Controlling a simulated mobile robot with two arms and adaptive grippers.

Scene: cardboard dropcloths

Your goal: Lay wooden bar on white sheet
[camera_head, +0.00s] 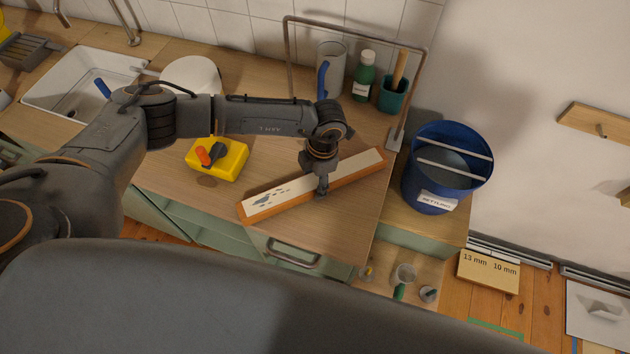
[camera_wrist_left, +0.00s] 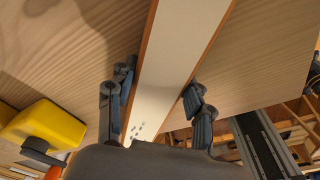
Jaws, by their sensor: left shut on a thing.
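The wooden bar (camera_head: 351,172) is long, orange-brown at the sides, with a whitish top and dark specks near its left end. It slants over the worktop near its front edge; I cannot tell whether it touches the worktop. My left gripper (camera_head: 321,190) is shut across the bar near its middle. In the left wrist view the fingers (camera_wrist_left: 158,97) are on both sides of the bar (camera_wrist_left: 180,45). A white sheet (camera_head: 582,322) with a grey shape on it lies at the lower right, cut off by the frame edge. My right gripper is not in view.
A yellow box (camera_head: 230,163) with a dark and orange handle stands left of the bar. A metal frame (camera_head: 288,60), green bottle (camera_head: 364,78) and teal pot (camera_head: 392,98) stand behind. A blue bucket (camera_head: 420,175) is to the right. A marked board (camera_head: 489,278) lies low right.

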